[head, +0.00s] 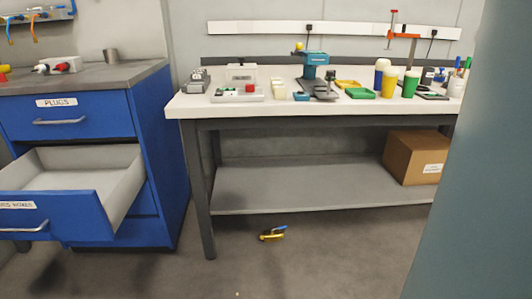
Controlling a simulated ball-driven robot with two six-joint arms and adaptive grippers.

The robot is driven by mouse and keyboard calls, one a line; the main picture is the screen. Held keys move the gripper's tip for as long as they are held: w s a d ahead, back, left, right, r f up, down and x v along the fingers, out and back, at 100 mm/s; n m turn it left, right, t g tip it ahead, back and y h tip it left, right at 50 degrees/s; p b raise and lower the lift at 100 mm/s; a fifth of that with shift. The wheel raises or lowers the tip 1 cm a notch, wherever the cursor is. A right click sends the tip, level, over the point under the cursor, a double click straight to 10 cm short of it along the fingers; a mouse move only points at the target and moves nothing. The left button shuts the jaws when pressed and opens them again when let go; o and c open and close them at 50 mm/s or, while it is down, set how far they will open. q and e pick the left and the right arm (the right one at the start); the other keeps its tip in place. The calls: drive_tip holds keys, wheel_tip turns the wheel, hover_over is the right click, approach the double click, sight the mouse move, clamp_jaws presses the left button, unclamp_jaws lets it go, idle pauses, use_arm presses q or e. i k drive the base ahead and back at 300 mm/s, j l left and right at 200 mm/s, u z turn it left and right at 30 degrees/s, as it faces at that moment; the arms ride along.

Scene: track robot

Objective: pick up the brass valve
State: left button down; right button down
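Neither of my grippers is in view, and nothing is seen touching the piece.
The workbench (190,112) has a lower shelf (300,187) bearing a cardboard box (415,157). A blue drawer cabinet (160,130) stands left, its lower drawer (115,178) pulled out. A grey-blue panel (480,170) blocks the right. The floor ahead is mostly clear.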

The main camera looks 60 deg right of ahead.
sight(269, 235)
drive_tip(key=z, duration=1.9)
drive_tip(key=i+j+u, duration=0.1)
drive_tip(key=i+u, duration=0.15)
drive_tip(key=i, duration=0.8)
drive_tip(key=i+u, duration=0.25)
drive_tip(key=i, duration=0.75)
